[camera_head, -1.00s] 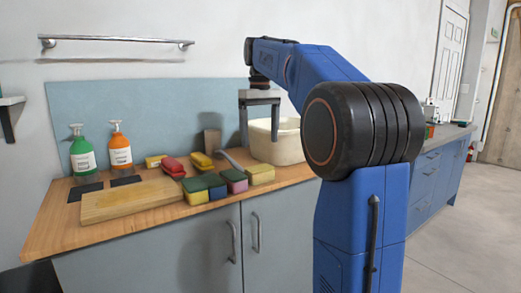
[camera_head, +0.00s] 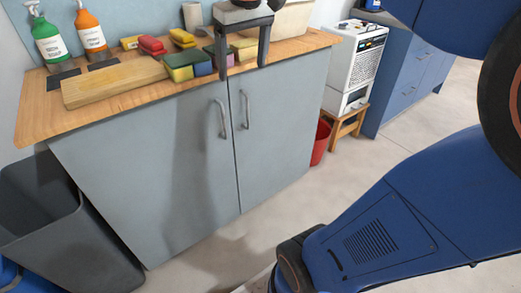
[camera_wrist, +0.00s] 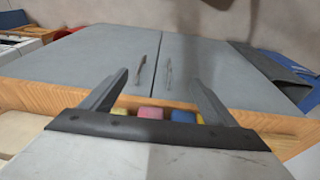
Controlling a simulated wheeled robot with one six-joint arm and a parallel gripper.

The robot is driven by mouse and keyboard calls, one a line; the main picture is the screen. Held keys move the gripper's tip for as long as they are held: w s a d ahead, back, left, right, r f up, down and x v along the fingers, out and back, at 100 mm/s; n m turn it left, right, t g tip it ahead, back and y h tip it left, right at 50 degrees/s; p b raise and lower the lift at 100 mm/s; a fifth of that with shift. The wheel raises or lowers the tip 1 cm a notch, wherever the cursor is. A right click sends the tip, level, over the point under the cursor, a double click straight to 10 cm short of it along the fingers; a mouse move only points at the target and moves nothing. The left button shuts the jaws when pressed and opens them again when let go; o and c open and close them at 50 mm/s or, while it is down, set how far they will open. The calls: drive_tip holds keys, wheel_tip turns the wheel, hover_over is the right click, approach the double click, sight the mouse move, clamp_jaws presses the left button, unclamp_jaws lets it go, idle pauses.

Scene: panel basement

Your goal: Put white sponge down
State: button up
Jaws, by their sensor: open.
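No white sponge can be made out in either view. My gripper (camera_head: 243,73) is open and empty, pointing down at the counter's front edge, in front of the row of sponges. In the wrist view my gripper (camera_wrist: 161,77) has its fingers spread with nothing between the tips. A yellow-green sponge (camera_head: 179,69), a green-blue sponge (camera_head: 203,64) and a pink-grey sponge (camera_head: 228,62) sit on the wooden counter (camera_head: 40,112). Pink (camera_wrist: 150,113) and blue (camera_wrist: 183,116) sponge faces show beyond the gripper's base in the wrist view.
A wooden board (camera_head: 115,84), a green bottle (camera_head: 48,42) and an orange bottle (camera_head: 91,32) stand at the counter's left. A dark bin (camera_head: 60,235) is below left. A red bucket (camera_head: 321,143) and a white appliance (camera_head: 350,70) are right of the cabinet.

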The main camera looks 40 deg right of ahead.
drive_tip(key=s+a+f+t, duration=0.1)
drive_tip(key=s+a+f, duration=0.1)
drive_tip(key=s+f, duration=0.5)
drive_tip(key=s+a+f+t, duration=0.1)
drive_tip(key=s+a+f, duration=0.2)
drive_tip(key=s+f, duration=0.5)
wheel_tip(320, 180, down, 4)
drive_tip(key=shift+s+a+f, duration=0.15)
drive_tip(key=shift+s+a, duration=0.05)
drive_tip(key=shift+a, duration=0.05)
drive_tip(key=c, duration=0.4)
wheel_tip(320, 180, up, 33)
drive_tip(key=n+g+h, duration=0.4)
drive_tip(key=n, duration=1.4)
hover_over(245, 42)
drive_tip(key=a, duration=0.6)
drive_tip(key=x, duration=1.6)
drive_tip(key=shift+s+d+f, duration=0.15)
drive_tip(key=shift+s, duration=0.1)
drive_tip(key=shift+f, duration=0.2)
